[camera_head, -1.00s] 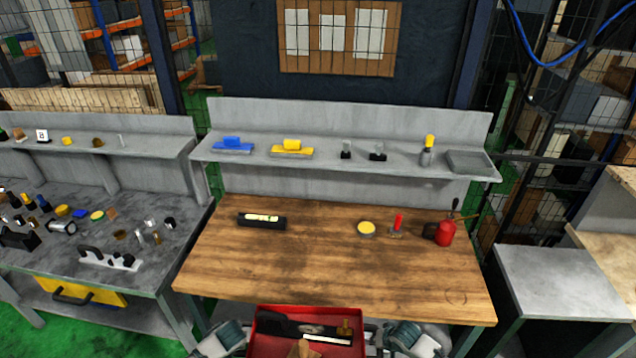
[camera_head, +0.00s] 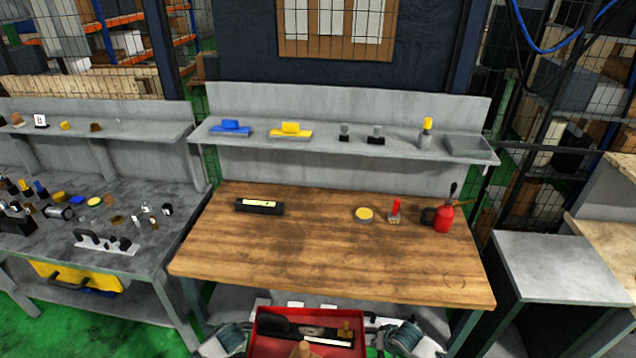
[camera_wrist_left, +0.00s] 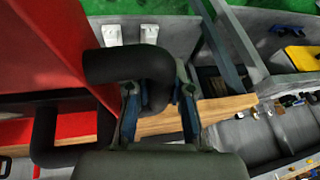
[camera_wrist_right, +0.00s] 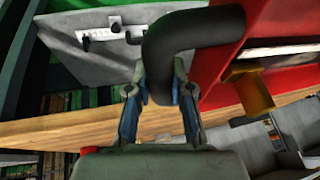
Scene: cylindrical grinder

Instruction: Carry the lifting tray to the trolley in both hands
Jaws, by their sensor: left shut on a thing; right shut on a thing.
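The red lifting tray (camera_head: 262,346) is at the bottom of the head view, between my grippers, in front of the wooden bench. It holds a dark tool, a light strip and a brass-coloured piece. My left gripper (camera_head: 240,338) is shut on the tray's black left handle (camera_wrist_left: 150,75). My right gripper (camera_head: 385,335) is shut on the black right handle (camera_wrist_right: 185,35). The tray's red wall also fills part of both wrist views. The tray's lower part is cut off in the head view. I cannot make out a trolley for certain.
A wooden-topped bench (camera_head: 330,255) stands ahead, with a level (camera_head: 259,206), a round tin (camera_head: 364,215) and a red oil can (camera_head: 444,218). A cluttered grey bench (camera_head: 150,235) is at left. A bare grey table (camera_head: 555,265) is at right. Green floor (camera_head: 60,335) shows at lower left.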

